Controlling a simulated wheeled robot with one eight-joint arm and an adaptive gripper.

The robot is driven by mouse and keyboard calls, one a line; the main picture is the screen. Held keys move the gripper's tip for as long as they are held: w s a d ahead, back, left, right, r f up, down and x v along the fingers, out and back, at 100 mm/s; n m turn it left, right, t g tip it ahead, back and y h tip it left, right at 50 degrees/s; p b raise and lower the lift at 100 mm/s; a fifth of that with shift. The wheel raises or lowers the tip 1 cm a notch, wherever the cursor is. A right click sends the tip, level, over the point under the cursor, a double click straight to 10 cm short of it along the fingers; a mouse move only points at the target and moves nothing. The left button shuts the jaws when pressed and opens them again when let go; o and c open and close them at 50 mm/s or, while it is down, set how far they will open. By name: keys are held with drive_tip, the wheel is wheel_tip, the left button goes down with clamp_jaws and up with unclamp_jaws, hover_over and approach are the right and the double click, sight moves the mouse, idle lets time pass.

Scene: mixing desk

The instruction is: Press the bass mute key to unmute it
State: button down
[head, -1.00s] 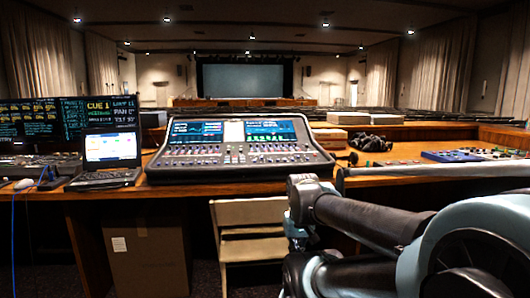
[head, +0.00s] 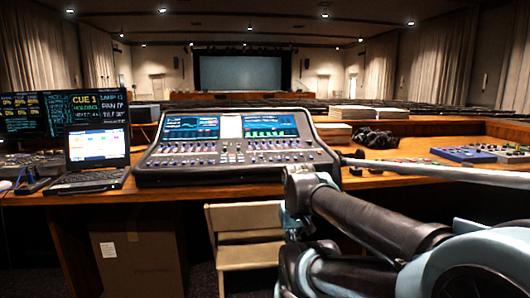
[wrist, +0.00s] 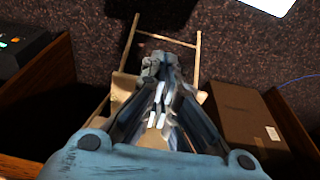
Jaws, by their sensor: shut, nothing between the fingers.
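The mixing desk (head: 238,150) is a dark console with two lit screens and rows of small faders and keys, standing on the wooden table in the head view. The bass mute key is too small to pick out there. In the wrist view my gripper (wrist: 160,66) is shut and empty, above the wooden chair (wrist: 167,40) and the carpet. It is apart from the console. In the head view my arm fills the lower right, and I cannot make out the fingertips there.
A laptop (head: 98,148) stands left of the console, with monitors (head: 62,115) behind it. The chair and a cardboard box (head: 137,258) are below the table's front edge. A black bundle (head: 373,138) and small devices (head: 480,153) lie to the right.

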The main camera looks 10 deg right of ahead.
drive_tip(key=w+a+r+n+t, duration=0.1)
drive_tip(key=w+r+n+t, duration=0.15)
drive_tip(key=w+r, duration=0.9)
wheel_tip(320, 180, up, 18)
drive_tip(key=n+t+y, duration=0.2)
drive_tip(key=n+t, duration=0.3)
drive_tip(key=n, duration=0.4)
hover_over(266, 149)
drive_tip(key=s, duration=0.1)
drive_tip(key=shift+a+m, duration=0.25)
drive_tip(key=shift+a, duration=0.2)
drive_tip(key=shift+f, duration=0.15)
drive_tip(key=shift+w+f, duration=0.2)
drive_tip(key=shift+f, duration=1.95)
drive_tip(key=shift+w+f, duration=0.2)
drive_tip(key=shift+f, duration=1.95)
drive_tip(key=shift+f, duration=0.6)
drive_tip(key=shift+r, duration=0.7)
